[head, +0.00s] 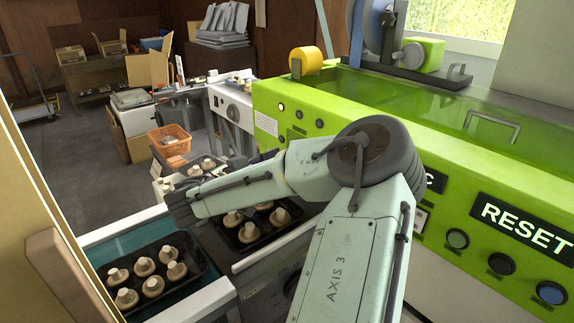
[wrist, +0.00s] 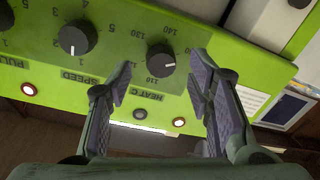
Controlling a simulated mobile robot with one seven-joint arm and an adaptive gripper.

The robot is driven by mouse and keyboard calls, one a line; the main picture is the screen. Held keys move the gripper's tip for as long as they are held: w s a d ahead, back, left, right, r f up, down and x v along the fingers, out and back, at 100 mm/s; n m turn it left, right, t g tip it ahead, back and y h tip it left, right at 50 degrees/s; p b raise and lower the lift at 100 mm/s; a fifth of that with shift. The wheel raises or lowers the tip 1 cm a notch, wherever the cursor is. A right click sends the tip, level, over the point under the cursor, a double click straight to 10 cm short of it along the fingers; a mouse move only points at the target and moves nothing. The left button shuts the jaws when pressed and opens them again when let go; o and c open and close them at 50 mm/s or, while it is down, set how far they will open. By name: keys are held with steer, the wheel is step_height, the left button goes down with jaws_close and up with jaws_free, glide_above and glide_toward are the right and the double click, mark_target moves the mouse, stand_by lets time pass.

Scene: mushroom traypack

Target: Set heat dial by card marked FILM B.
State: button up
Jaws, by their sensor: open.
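The heat dial (wrist: 160,58) is a round black knob on the green panel in the wrist view, with "HEAT C" and a scale including 110, 130 and 140 printed upside down around it. Its white mark sits on the knob's lower right side in the picture. My gripper (wrist: 161,63) is open, its two padded fingers either side of the dial in the picture. No contact with the dial can be made out. The fingers are not clear in the head view, where my arm covers part of the panel. I can read no card marked FILM B.
A speed dial (wrist: 77,37) lies left of the heat dial. The green machine (head: 330,105) carries a RESET label (head: 525,228). Black trays of mushrooms (head: 190,283) stand beside my arm.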

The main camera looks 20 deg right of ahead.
steer(key=shift+p+x, duration=0.55)
steer(key=shift+x, duration=0.55)
steer(key=shift+c, duration=0.2)
jaws_close()
